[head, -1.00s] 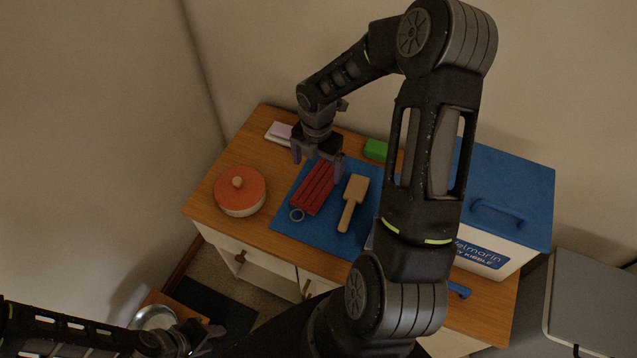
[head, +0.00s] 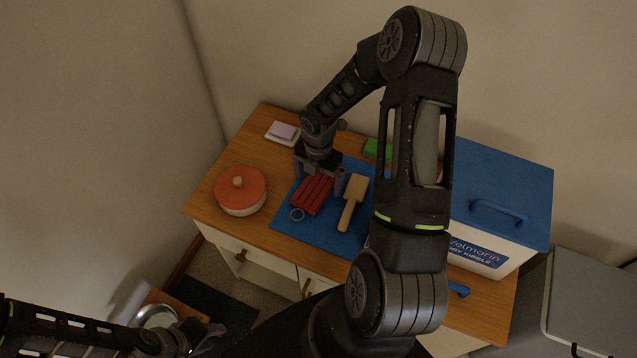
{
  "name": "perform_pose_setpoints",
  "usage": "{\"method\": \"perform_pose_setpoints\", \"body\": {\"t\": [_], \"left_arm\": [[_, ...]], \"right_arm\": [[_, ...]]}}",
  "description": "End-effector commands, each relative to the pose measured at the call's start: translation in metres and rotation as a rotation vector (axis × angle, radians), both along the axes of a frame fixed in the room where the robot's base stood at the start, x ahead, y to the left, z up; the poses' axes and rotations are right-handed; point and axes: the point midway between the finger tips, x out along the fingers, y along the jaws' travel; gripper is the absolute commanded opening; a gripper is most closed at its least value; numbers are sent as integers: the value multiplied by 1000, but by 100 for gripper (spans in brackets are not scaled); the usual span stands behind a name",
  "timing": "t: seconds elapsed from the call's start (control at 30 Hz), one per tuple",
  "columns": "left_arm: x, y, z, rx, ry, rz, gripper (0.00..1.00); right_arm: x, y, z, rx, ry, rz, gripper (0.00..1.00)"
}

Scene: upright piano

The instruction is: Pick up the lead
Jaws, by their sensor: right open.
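The lead looks like the red folded strap bundle (head: 313,195) with a metal ring (head: 297,214) at its near end. It lies on the blue mat (head: 340,235) on the wooden cabinet top. My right gripper (head: 318,184) points down over the far end of the red bundle, fingers apart on either side of it. I cannot tell whether the fingers touch it. The gripper body hides the bundle's far end. My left gripper (head: 203,335) is low at the bottom left, away from the cabinet top, and its jaws are too dark to judge.
A wooden brush (head: 353,200) lies right of the red bundle. A red-lidded pot (head: 240,191) stands left, and a white-lilac block (head: 283,132) and green block (head: 377,150) are behind. A blue-lidded kibble box (head: 500,200) is at right. A metal bowl (head: 157,317) sits below left.

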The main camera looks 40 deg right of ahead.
Motion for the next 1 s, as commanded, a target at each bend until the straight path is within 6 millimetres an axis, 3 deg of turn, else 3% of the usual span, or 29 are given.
{"method": "perform_pose_setpoints", "body": {"t": [0.47,1.0], "left_arm": [[0,0,0,0,0,0,36],[0,0,0,0,0,0,36]], "right_arm": [[0,0,0,0,0,0,96],[0,0,0,0,0,0,53]]}}
